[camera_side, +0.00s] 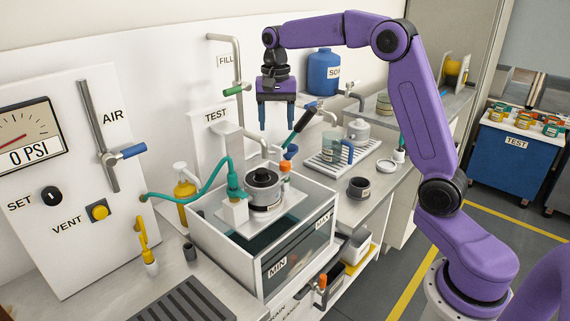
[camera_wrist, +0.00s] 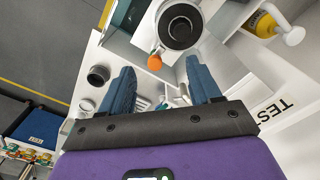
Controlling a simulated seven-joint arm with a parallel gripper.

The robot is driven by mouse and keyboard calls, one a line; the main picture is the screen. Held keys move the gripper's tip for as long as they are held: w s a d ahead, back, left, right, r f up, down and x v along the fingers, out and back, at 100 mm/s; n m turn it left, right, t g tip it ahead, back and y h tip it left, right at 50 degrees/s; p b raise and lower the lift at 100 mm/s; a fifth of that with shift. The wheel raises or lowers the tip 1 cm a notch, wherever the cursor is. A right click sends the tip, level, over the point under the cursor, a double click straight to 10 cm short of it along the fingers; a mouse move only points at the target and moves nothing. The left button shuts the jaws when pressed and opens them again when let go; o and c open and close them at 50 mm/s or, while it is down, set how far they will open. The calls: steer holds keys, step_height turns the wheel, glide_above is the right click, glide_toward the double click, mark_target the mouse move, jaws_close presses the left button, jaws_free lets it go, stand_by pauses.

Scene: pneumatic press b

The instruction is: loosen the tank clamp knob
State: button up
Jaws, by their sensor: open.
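An orange knob (camera_side: 285,168), which appears to be the tank clamp knob, stands on a pale post beside the black-topped grey pot (camera_side: 264,188) on the tank (camera_side: 210,240). In the wrist view the orange knob (camera_wrist: 154,62) shows between and beyond my fingertips, with the pot (camera_wrist: 180,27) just past it. My gripper (camera_side: 276,122) has blue fingers pointing down, open and empty. In the side view it hangs above the tank area, clear of the knob. The fingers also show in the wrist view (camera_wrist: 160,70).
A teal hose (camera_side: 200,190) runs from the panel to a fitting (camera_side: 236,205) beside the pot. A black-gripped lever (camera_side: 302,122) and the TEST post (camera_side: 217,118) stand close to my gripper. A dark cup (camera_side: 359,188) is on the counter to the right.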

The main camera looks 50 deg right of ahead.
mark_target(285, 162)
steer(key=w+d+m, duration=0.3)
steer(key=d+m, duration=0.1)
steer(key=d, duration=0.3)
step_height(285, 162, down, 17)
steer(key=shift+a+f, duration=0.1)
steer(key=shift+f, duration=0.05)
steer(key=shift+w, duration=0.1)
steer(key=c, duration=1)
